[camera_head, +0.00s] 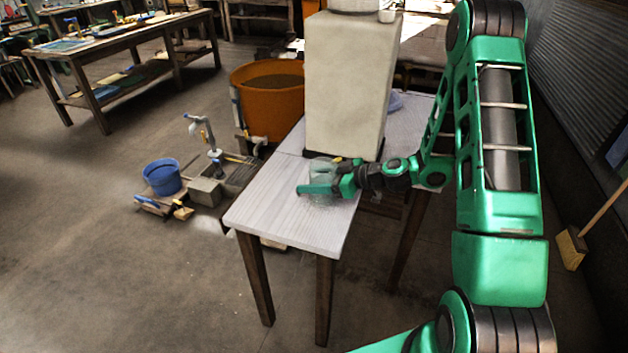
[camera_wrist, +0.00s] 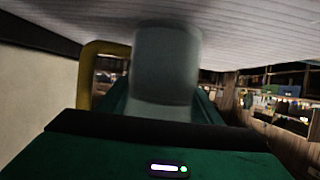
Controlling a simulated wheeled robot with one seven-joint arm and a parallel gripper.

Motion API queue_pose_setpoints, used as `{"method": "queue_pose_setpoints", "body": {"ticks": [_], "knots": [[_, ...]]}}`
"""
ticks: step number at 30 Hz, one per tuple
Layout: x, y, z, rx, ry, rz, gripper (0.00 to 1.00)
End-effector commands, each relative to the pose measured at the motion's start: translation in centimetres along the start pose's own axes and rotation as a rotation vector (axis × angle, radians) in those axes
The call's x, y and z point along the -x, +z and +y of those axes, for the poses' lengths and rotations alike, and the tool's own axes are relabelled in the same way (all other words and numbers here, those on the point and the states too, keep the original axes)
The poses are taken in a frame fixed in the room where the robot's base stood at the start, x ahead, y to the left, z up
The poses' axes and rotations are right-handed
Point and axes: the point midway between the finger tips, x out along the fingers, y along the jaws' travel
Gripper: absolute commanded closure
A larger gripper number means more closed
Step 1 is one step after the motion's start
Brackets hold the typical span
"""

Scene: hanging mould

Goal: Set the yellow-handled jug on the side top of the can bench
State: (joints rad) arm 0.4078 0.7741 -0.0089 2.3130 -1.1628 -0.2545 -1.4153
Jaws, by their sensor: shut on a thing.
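The jug (camera_wrist: 165,65) is a grey, see-through vessel with a yellow handle (camera_wrist: 92,70), seen close up in the wrist view. My gripper (camera_head: 322,184) is shut on the jug's body, with green fingers on either side of it. In the head view the jug is small, faint and partly hidden by my gripper. It is over the front part of the pale side top (camera_head: 290,215) of the bench. In the wrist view the jug's end meets the pale top (camera_wrist: 255,30) in the picture; I cannot tell whether they touch.
A tall cream can (camera_head: 345,85) stands on the bench just behind my gripper. A blue bucket (camera_head: 162,178) and a tap stand on the floor to the left. The bench's front left corner is clear.

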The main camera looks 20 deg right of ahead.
Motion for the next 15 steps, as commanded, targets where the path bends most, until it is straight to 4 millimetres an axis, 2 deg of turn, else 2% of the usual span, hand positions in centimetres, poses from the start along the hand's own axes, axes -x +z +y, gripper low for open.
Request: {"method": "queue_pose_setpoints", "body": {"ticks": [1,3,15], "knots": [[-0.03,0.09,0.01,0.0,0.0,0.0,0.36],[-0.02,0.07,0.01,0.0,0.0,0.0,0.22],[0.41,-0.15,0.05,-0.001,0.001,-0.001,0.22]]}}
